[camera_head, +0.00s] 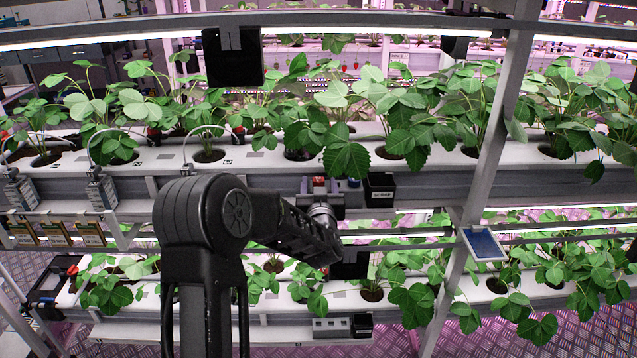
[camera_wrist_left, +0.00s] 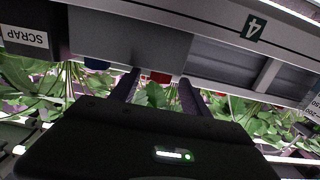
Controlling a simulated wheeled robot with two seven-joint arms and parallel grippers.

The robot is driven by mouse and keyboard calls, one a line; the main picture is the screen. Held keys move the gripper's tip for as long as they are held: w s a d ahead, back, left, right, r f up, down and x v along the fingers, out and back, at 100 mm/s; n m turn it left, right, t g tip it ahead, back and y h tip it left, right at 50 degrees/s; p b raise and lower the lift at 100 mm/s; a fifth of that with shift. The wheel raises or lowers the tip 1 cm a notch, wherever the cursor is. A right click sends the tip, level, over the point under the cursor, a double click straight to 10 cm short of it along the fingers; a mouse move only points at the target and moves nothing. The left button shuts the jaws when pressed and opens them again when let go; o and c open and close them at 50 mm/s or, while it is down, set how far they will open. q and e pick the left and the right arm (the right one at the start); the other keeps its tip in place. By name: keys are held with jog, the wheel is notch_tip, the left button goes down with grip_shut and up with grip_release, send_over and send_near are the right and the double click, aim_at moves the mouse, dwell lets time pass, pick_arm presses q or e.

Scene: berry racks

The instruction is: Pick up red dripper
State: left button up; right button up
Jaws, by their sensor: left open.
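The red dripper (camera_head: 319,181) is a small red piece at the front edge of the upper rack, left of a small blue piece (camera_head: 353,183). My left gripper (camera_head: 320,190) is open in front of it, with one finger to each side. In the left wrist view the red dripper (camera_wrist_left: 160,77) shows small between the two open fingers of my left gripper (camera_wrist_left: 160,84), partly hidden by the grey panel edge. I cannot tell whether the fingers touch it. My right gripper is not in view.
A black scrap bin (camera_head: 379,192) stands just right of the blue piece; it also shows in the left wrist view (camera_wrist_left: 25,42). Strawberry leaves (camera_head: 347,157) hang close above. A blue tablet (camera_head: 483,244) sits on the slanted post (camera_head: 492,120) to the right.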

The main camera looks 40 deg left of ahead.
pick_arm(q)
grip_shut()
dwell(0.7)
